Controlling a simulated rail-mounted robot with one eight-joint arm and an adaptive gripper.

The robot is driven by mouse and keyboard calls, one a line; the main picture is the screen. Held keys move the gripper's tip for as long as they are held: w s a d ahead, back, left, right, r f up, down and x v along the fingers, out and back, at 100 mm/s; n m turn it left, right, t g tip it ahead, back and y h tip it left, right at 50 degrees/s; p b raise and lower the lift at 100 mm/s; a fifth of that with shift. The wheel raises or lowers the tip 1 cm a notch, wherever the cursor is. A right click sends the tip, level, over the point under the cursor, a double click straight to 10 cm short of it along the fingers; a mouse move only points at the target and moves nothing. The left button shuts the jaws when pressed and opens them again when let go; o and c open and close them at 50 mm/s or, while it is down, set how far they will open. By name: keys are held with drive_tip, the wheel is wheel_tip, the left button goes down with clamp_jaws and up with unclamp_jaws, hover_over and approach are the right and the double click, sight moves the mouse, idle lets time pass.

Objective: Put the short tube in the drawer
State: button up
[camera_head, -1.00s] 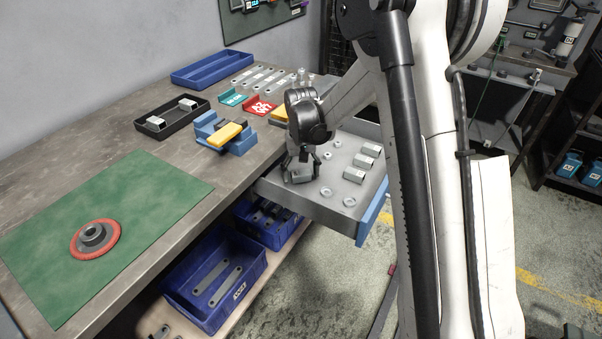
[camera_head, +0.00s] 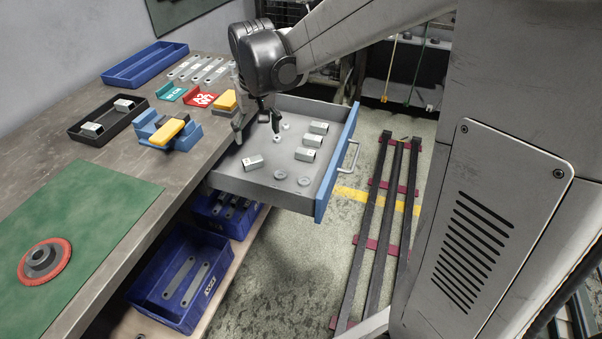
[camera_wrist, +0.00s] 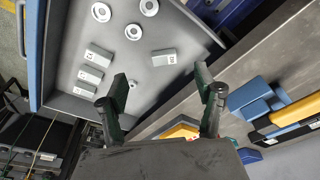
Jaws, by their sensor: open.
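The open drawer (camera_head: 235,184) is grey inside with a blue front; it also shows in the wrist view (camera_wrist: 65,50). A short grey tube (camera_head: 252,162) lies on the drawer floor near its left side, apart from the other tubes; it also shows in the wrist view (camera_wrist: 164,57). Three similar tubes (camera_head: 312,140) lie in a row nearer the blue front. My gripper (camera_head: 257,131) is above the drawer's inner end, its fingers spread and empty, clear of the tube. In the wrist view the fingers (camera_wrist: 160,82) stand apart with nothing between them.
Washers (camera_head: 280,174) and nuts (camera_head: 277,139) lie loose in the drawer. On the bench are a black tray (camera_head: 75,133) with two tubes, a blue-and-yellow fixture (camera_head: 183,143), red (camera_head: 200,99) and teal holders, a blue tray (camera_head: 125,77) and a green mat (camera_head: 90,200).

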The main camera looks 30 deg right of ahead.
drive_tip(key=s+r+t, duration=0.2)
drive_tip(key=s, duration=0.9)
drive_tip(key=s+r+t, duration=0.3)
drive_tip(key=s, duration=0.9)
drive_tip(key=shift+s+d+r, duration=0.15)
drive_tip(key=shift+d, duration=0.05)
drive_tip(key=shift+r, duration=0.1)
